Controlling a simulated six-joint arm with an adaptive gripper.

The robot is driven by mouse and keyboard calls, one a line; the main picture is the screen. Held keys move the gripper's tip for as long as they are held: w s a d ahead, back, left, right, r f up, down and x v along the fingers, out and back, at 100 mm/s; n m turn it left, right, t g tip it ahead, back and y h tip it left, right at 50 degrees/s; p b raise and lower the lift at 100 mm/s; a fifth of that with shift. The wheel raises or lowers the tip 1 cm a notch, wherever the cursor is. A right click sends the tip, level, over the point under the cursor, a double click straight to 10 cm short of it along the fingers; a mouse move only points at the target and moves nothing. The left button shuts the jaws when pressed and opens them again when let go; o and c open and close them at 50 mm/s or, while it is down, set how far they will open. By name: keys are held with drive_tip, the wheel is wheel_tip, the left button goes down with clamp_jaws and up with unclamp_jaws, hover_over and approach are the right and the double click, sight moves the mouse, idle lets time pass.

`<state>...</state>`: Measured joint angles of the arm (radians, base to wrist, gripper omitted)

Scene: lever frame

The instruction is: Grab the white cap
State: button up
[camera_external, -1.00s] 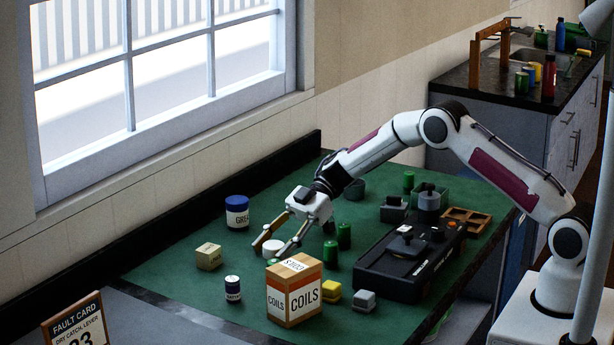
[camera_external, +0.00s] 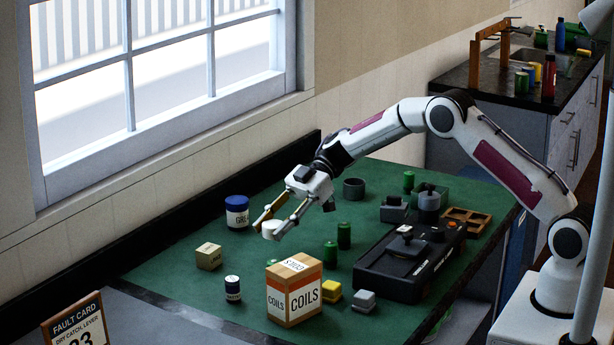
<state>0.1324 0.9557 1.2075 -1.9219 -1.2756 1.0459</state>
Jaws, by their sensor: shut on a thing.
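The white cap (camera_external: 271,229) is a short white cylinder between the fingertips of my gripper (camera_external: 268,224). My gripper is shut on it and appears to hold it above the green bench top. My arm reaches in from the right, with the gripper pointing down to the left. The cap's far side is hidden by the fingers.
The COILS box (camera_external: 295,290) stands in front of the gripper. Green cylinders (camera_external: 344,235) and a black lever unit (camera_external: 404,263) are to the right.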

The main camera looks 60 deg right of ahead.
sight(273, 223)
drive_tip(key=shift+r, duration=2.35)
drive_tip(key=shift+d, duration=0.1)
